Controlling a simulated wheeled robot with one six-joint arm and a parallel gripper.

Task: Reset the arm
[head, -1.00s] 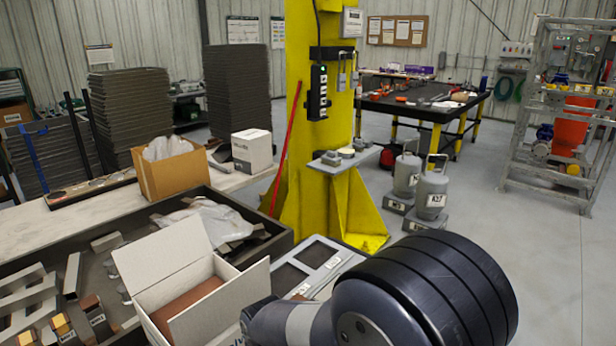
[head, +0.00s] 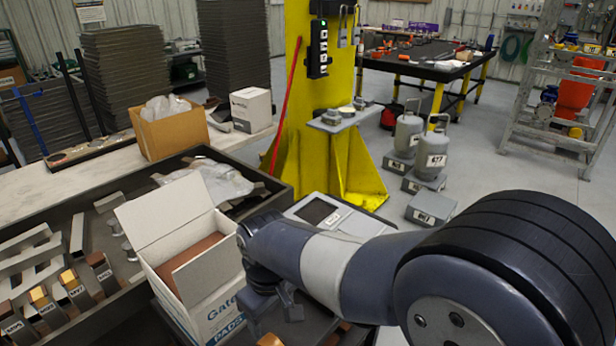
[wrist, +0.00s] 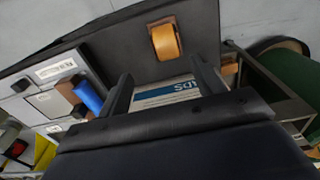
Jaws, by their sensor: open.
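My gripper (wrist: 163,88) is open in the wrist view, with its two dark fingers apart and nothing held between them. Beyond the fingers shows the white carton (wrist: 168,93), its blue-and-white lettered side upside down. In the head view my arm reaches in from the right and bends down beside the open carton (head: 215,305). My gripper (head: 275,308) is partly hidden there, just right of the carton. A brown block lies inside the carton.
A dark tray (head: 60,222) with metal parts lies left of the carton. A yellow column (head: 335,165) stands behind. Grey canisters (head: 428,158) stand on the floor. An orange roll-like part (wrist: 165,42) and a blue item (wrist: 88,97) lie near my gripper.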

